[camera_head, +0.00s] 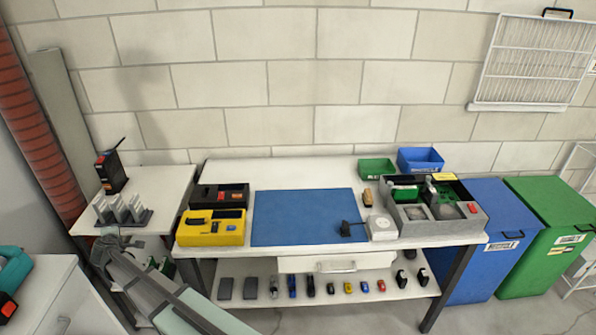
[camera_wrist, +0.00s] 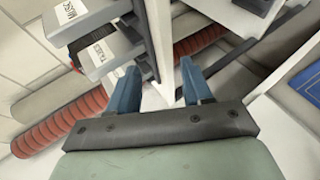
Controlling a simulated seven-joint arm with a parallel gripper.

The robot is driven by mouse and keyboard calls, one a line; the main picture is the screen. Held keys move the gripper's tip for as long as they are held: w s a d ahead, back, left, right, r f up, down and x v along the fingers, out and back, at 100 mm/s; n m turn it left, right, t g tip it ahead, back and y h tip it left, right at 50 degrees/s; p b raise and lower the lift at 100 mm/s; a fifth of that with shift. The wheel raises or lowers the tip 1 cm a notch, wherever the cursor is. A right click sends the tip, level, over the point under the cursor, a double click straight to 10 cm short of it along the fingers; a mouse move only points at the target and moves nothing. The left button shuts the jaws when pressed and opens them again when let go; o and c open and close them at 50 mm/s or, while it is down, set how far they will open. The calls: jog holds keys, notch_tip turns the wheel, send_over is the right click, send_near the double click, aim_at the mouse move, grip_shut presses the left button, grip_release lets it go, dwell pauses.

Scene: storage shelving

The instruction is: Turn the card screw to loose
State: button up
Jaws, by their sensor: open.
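No card screw can be made out in either view. A grey case (camera_head: 468,225) with green circuit boards (camera_head: 405,190) inside stands at the right end of the workbench; any screw on it is too small to tell. My gripper shows at the left in the head view (camera_head: 112,242), by the small side table and far from the case. In the wrist view my gripper (camera_wrist: 160,82) has its two blue fingers apart. A white upright shows beyond the gap between them, and I see nothing held.
A blue mat (camera_head: 305,218) covers the bench middle. A yellow case (camera_head: 210,228) and a black case (camera_head: 219,196) stand left of it. A white box (camera_head: 381,227) sits beside the grey case. Grey labelled blocks (camera_head: 122,211) stand on the side table (camera_head: 158,190). Blue and green bins stand right.

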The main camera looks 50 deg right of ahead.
jog(key=w+r+n+t, duration=0.1)
jog(key=w+r+t, duration=0.1)
jog(key=w+r, duration=0.35)
jog(key=w+r+n+t, duration=0.1)
jog(key=w+r, duration=0.1)
jog(key=r, duration=0.7)
jog(key=d+r+m+h, duration=0.15)
jog(key=d+r, duration=0.25)
jog(key=d, duration=0.4)
jog(key=s+d+f+m+g+h, duration=0.1)
jog(key=s+d+m+g, duration=0.35)
jog(key=d, duration=0.95)
jog(key=s+d+m+g+h, duration=0.1)
jog(key=s+d+m, duration=0.65)
jog(key=d, duration=0.65)
jog(key=s+d+f+m+g+h, duration=0.1)
jog(key=s+d+m+g, duration=0.25)
jog(key=d+m, duration=0.75)
notch_tip(320, 180, up, 6)
jog(key=m+g+y, duration=0.1)
jog(key=m+y, duration=0.8)
jog(key=m, duration=1.7)
send_over(391, 183)
jog(key=s, duration=0.6)
jog(key=x, duration=1.3)
jog(key=shift+w+d+f, duration=0.15)
jog(key=shift+f, duration=0.1)
